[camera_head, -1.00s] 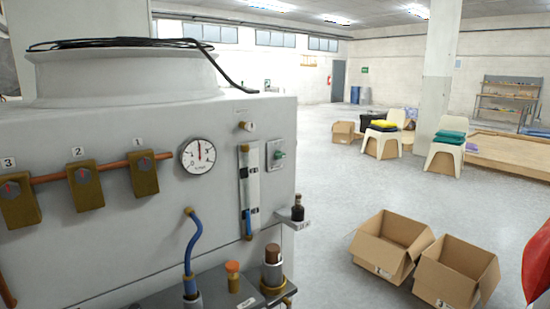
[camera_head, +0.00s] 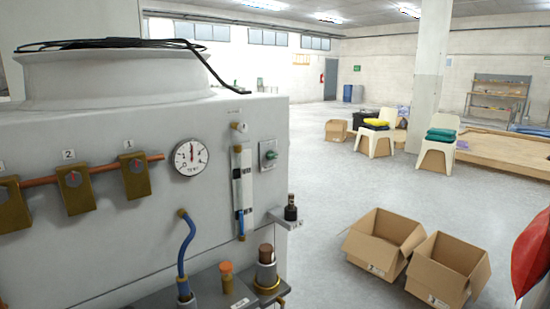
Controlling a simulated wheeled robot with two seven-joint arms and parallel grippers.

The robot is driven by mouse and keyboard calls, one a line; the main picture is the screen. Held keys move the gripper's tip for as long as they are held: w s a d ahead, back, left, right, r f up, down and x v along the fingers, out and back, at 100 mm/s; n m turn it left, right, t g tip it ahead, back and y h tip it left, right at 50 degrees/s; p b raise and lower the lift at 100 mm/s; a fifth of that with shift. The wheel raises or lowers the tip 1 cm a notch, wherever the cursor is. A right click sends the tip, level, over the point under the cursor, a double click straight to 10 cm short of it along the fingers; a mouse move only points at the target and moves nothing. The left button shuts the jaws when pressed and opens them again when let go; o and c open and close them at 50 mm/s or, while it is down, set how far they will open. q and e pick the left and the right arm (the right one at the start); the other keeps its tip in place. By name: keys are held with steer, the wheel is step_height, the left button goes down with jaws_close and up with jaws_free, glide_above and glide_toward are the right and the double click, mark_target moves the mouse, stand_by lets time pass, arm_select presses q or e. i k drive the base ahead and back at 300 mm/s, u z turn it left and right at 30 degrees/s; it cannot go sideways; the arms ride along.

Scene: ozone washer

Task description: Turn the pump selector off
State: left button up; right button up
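The washer's grey panel (camera_head: 110,250) fills the left half of the view. A small grey switch box with a green knob (camera_head: 270,154) sits near its right edge; it may be the pump selector, but its label is too small to read. Left of it are a clear vertical tube (camera_head: 242,185) and a round dial gauge (camera_head: 189,157). Brass blocks with red-marked faces are fixed along a copper pipe, including block 1 (camera_head: 135,176) and block 2 (camera_head: 74,188). Neither gripper shows.
A small dark bottle (camera_head: 290,209) stands on a bracket at the panel's right edge. A lower ledge carries a blue hose (camera_head: 187,250) and an orange-capped fitting (camera_head: 226,272). Open cardboard boxes (camera_head: 447,270) lie on the floor at right. The floor (camera_head: 325,180) beside the panel is clear.

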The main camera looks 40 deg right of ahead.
mark_target(270, 156)
steer(key=u, duration=0.5)
steer(key=k, duration=1)
steer(key=z, duration=0.7)
steer(key=i, duration=1.2)
steer(key=u, duration=0.05)
